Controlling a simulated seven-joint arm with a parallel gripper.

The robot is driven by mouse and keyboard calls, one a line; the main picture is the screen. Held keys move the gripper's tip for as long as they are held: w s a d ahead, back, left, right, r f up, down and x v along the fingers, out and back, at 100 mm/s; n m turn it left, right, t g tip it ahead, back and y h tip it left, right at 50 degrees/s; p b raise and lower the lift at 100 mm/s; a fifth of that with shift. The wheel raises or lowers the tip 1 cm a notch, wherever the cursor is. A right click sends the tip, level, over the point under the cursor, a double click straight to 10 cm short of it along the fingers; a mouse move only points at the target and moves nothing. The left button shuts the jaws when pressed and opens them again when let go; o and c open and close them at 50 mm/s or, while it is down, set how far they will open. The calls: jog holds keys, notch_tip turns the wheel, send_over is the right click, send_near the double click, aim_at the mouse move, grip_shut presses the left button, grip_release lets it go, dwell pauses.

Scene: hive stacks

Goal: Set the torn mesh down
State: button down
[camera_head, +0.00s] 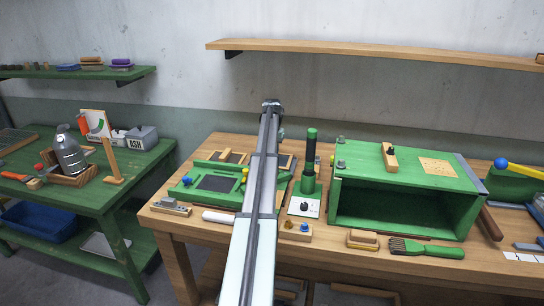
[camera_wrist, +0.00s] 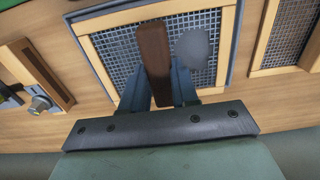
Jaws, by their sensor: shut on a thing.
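In the wrist view, my gripper (camera_wrist: 160,95) is shut on a brown upright grip (camera_wrist: 153,45) at the torn mesh (camera_wrist: 112,52). The mesh is a grey wire grid in a pale wooden frame. A smooth grey patch (camera_wrist: 192,48), which looks like the tear, lies right of the grip. A blue-grey rim borders the frame. I cannot tell whether the mesh touches the surface below. In the head view, my gripper (camera_head: 272,104) is at the far end of the arm, above the wooden bench's back edge, and the held mesh cannot be made out.
Another framed mesh (camera_wrist: 285,38) lies at right in the wrist view. On the wooden bench (camera_head: 190,225), a green frame (camera_head: 187,194) stands left of my arm. A green lamp-like post (camera_head: 309,160) and an open green box (camera_head: 410,180) stand right. A shelf (camera_head: 390,50) hangs above.

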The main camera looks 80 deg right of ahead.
jog(key=shift+f, duration=0.85)
jog(key=shift+f, duration=0.1)
jog(key=c, duration=0.8)
grip_release()
jog(key=shift+c, duration=0.2)
notch_tip(320, 180, up, 12)
